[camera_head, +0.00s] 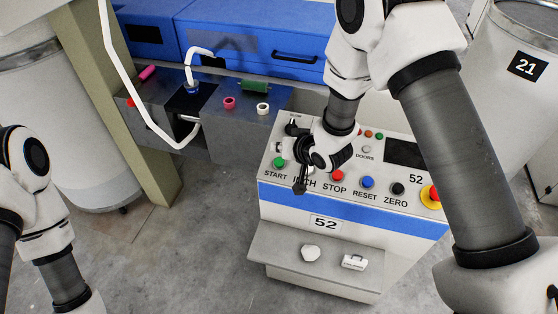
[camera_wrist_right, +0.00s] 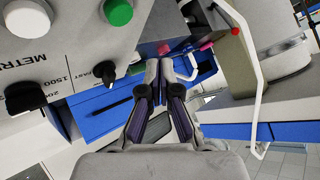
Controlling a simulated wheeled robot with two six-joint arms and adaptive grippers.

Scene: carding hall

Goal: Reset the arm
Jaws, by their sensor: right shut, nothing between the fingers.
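My right arm comes down from the top right in the head view. Its gripper (camera_head: 300,186) is shut and empty, hanging over the left part of the control panel (camera_head: 268,176) of machine 52, near the green START button (camera_head: 279,162). I cannot tell whether it touches the panel. The arm hides part of the panel's upper left. In the right wrist view the closed fingers (camera_wrist_right: 172,70) show with nothing between them. My left arm shows at the left edge of the head view; its gripper is out of the picture.
The panel also has a red STOP button (camera_head: 337,175), a blue RESET button (camera_head: 367,182), a black ZERO button (camera_head: 398,188) and a red-on-yellow knob (camera_head: 431,195). A shelf (camera_head: 285,250) below bears two small white things. A white bent tube (camera_head: 128,85) stands left. A blue machine (camera_head: 255,35) is behind.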

